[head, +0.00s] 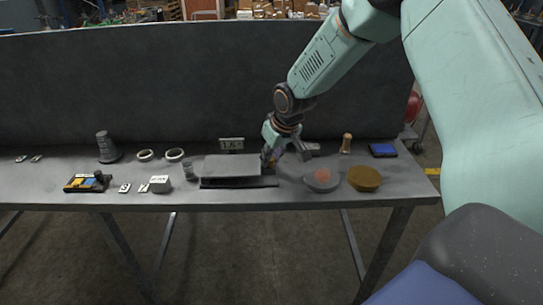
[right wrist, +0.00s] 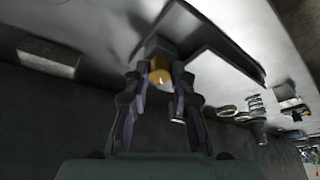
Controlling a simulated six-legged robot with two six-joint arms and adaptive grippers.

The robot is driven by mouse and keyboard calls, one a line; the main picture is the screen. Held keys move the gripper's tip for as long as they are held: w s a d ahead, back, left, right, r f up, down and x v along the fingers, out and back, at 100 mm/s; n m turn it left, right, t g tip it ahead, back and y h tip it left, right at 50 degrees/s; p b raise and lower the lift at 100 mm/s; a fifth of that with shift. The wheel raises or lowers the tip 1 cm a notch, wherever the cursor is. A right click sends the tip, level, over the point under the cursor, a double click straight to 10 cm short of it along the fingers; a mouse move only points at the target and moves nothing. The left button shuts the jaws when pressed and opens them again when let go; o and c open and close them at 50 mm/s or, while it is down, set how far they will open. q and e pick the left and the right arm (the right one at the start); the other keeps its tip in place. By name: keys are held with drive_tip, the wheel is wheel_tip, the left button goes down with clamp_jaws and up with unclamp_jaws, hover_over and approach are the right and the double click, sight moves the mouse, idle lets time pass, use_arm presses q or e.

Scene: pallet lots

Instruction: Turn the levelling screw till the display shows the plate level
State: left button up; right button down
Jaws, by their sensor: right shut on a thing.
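The grey plate (head: 232,166) sits on a dark base (head: 240,183) at the middle of the bench. A small display (head: 231,143) stands behind it; its digits look like 1.6 but are too small to read surely. My right gripper (head: 269,158) is at the plate's right end, reaching down from above. In the right wrist view, its fingers (right wrist: 160,82) are shut on the brass-coloured levelling screw (right wrist: 159,73). The screw is hidden by the gripper in the head view. My left gripper is not in view.
Right of the plate are a grey disc (head: 322,180), a brown round block (head: 364,178), a wooden-topped tool (head: 346,143) and a blue box (head: 382,150). Left are rings (head: 174,154), a stacked cylinder (head: 107,147) and a dark tray (head: 87,183). A dark panel (head: 180,85) rises behind.

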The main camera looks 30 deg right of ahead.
drive_tip(key=shift+n, duration=0.3)
drive_tip(key=shift+n+y+b, duration=0.3)
drive_tip(key=shift+n, duration=0.2)
drive_tip(key=n+y+b, duration=0.1)
drive_tip(key=n+b, duration=0.1)
drive_tip(key=b, duration=0.1)
drive_tip(key=shift+d+f+n, duration=0.1)
drive_tip(key=shift+d+n, duration=0.05)
drive_tip(key=shift+n, duration=0.15)
drive_tip(key=shift+n+b, duration=0.55)
drive_tip(key=shift+n, duration=0.35)
drive_tip(key=shift+y, duration=0.3)
drive_tip(key=c, duration=1.4)
unclamp_jaws()
drive_tip(key=shift+r, duration=0.2)
